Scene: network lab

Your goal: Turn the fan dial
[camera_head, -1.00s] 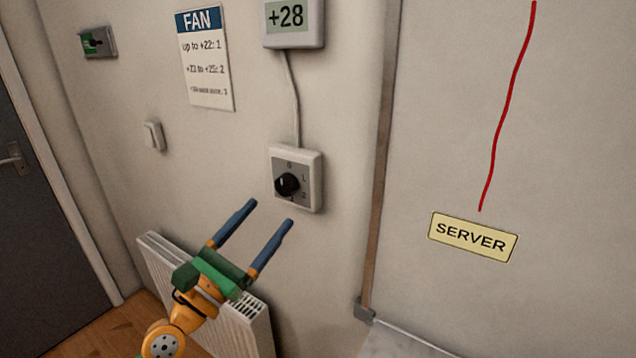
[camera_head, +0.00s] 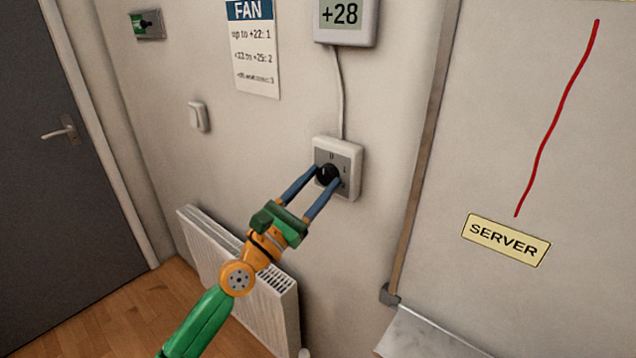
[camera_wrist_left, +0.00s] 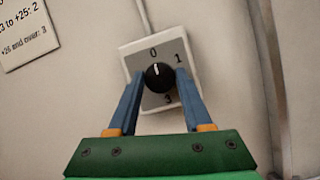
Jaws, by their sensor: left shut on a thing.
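The fan dial is a black round knob (camera_head: 328,172) on a white and grey wall plate (camera_head: 353,153). In the left wrist view the knob (camera_wrist_left: 159,77) has a white mark pointing up toward the 0. The figures 0, 1 and 3 can be read on the plate (camera_wrist_left: 150,101); the 2 is not visible. My left gripper (camera_head: 325,175) has come in from below left, with its two blue fingers on either side of the knob, shut on it. The left gripper also shows in the left wrist view (camera_wrist_left: 158,80). My right gripper is not in view.
A FAN sign (camera_head: 254,50) lists settings by temperature; its last line reads "+26 and over: 3". The display (camera_head: 343,15) above the dial reads +28. A radiator (camera_head: 240,265) stands low on the wall below. A light switch (camera_head: 199,116) and a door (camera_head: 60,180) are left.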

